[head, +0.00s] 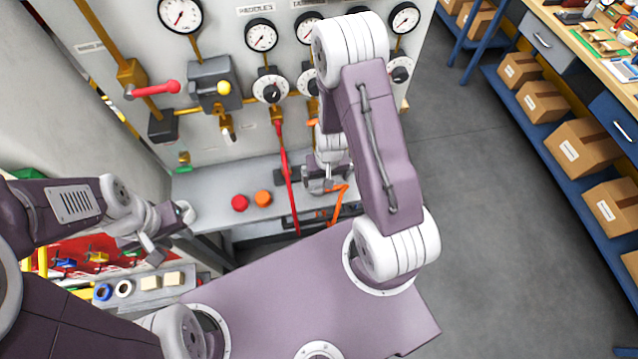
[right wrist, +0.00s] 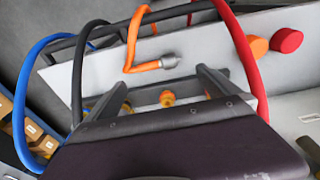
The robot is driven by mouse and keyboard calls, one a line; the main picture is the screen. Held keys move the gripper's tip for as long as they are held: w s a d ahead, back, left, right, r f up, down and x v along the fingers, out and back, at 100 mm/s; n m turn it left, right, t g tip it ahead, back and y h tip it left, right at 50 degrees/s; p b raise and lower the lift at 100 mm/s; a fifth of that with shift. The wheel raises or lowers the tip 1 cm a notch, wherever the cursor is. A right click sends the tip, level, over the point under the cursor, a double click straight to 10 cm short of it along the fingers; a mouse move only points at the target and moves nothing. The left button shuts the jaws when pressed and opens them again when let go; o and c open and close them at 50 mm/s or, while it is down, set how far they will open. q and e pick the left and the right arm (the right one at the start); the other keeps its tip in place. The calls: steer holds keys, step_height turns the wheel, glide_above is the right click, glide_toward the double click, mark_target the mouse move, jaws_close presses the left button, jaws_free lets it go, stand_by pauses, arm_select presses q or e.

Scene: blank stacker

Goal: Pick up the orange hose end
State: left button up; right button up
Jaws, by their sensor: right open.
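The orange hose (right wrist: 131,45) hangs in a loop in the right wrist view, and its grey metal hose end (right wrist: 169,60) lies just beyond my fingertips, roughly between them. My right gripper (right wrist: 160,80) is open and empty, with a finger to either side below the hose end. In the head view my right gripper (head: 322,184) is at the grey shelf, beside the bent orange hose (head: 341,198); the hose end is hard to make out there. My left gripper (head: 168,228) is at the left, away from the hose; its jaws are too small to judge.
A red hose (right wrist: 236,50) and a blue hose (right wrist: 37,72) arch on either side of my right gripper. Red (head: 239,203) and orange (head: 263,198) knobs sit on the shelf (head: 205,183). A gauge panel (head: 225,55) stands behind. The floor (head: 480,200) at right is clear.

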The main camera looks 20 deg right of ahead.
mark_target(324, 190)
steer(key=f, duration=0.2)
steer(key=w+f, duration=0.1)
steer(key=f, duration=0.1)
steer(key=shift+d, duration=0.1)
steer(key=shift+w+f, duration=0.15)
steer(key=f, duration=0.2)
steer(key=f+p, duration=0.1)
steer(key=f, duration=0.1)
steer(key=shift+w+d+f, duration=0.1)
steer(key=shift+d+f, duration=0.1)
steer(key=shift+f, duration=0.15)
steer(key=shift+w+f, duration=0.15)
steer(key=c, duration=1)
